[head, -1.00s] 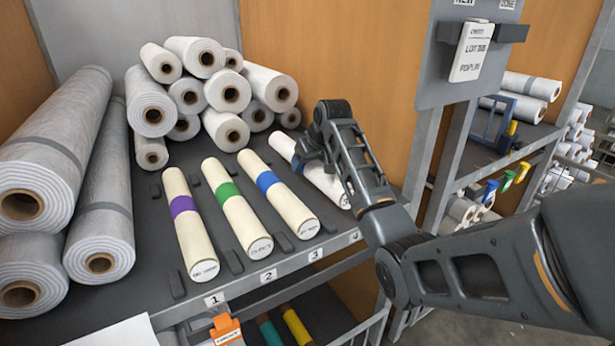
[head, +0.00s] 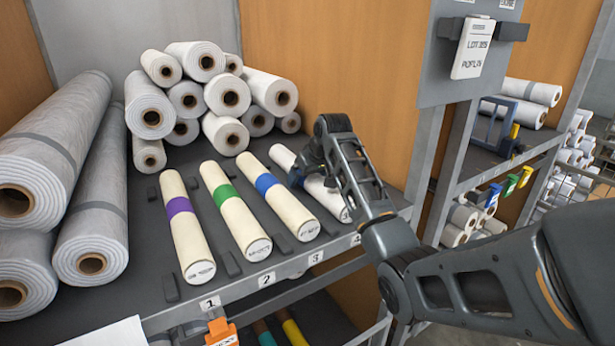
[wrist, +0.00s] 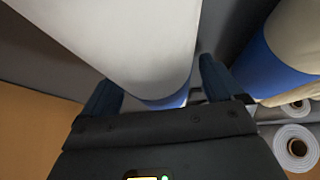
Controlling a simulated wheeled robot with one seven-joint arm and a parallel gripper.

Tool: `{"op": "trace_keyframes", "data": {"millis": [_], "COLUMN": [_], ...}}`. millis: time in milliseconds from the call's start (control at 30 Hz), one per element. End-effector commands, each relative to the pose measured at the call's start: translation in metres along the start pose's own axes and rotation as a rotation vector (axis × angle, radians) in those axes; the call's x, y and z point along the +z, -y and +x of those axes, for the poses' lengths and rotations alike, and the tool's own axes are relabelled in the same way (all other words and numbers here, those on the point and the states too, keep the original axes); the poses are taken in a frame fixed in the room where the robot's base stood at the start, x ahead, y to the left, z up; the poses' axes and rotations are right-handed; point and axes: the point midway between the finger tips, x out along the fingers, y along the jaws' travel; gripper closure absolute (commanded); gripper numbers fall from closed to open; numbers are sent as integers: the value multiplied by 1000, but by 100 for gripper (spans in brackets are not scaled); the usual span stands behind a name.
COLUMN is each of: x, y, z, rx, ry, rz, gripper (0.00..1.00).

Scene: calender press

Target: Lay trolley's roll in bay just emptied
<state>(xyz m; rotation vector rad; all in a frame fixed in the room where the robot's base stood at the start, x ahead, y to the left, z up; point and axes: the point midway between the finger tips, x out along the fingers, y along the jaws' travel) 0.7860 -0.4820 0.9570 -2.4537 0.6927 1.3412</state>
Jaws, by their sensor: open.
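A white roll (head: 326,192) lies in bay 4, the rightmost bay of the shelf. My gripper (head: 304,176) is over its middle, partly hiding it. In the wrist view my gripper (wrist: 158,76) is open, with one finger on each side of the white roll (wrist: 125,35), whose blue band shows between them; I cannot tell whether they touch it. A purple-banded roll (head: 185,232) lies in bay 1, a green-banded roll (head: 234,208) in bay 2 and a blue-banded roll (head: 283,204) in bay 3. I cannot make out a trolley or an empty bay.
Small dark blocks separate the bays. White rolls (head: 187,98) are stacked behind, and large grey rolls (head: 45,150) fill the left. A grey post and panel (head: 450,70) with a hanging lot card (head: 473,48) stands right of the shelf. A second rack (head: 500,150) is beyond it.

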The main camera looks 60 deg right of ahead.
Motion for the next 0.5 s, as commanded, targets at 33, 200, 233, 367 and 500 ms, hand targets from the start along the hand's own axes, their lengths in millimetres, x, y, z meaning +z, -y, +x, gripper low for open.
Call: {"op": "trace_keyframes", "data": {"millis": [33, 200, 233, 367, 500], "x": [0, -1, -1, -2, -2], "y": [0, 0, 0, 0, 0], "z": [0, -2, -3, -17, -44], "rx": [0, 0, 0, 0, 1], "ry": [0, -1, -1, -3, -4], "rz": [0, 0, 0, 0, 0], "gripper": [6, 6, 6, 6, 6]}}
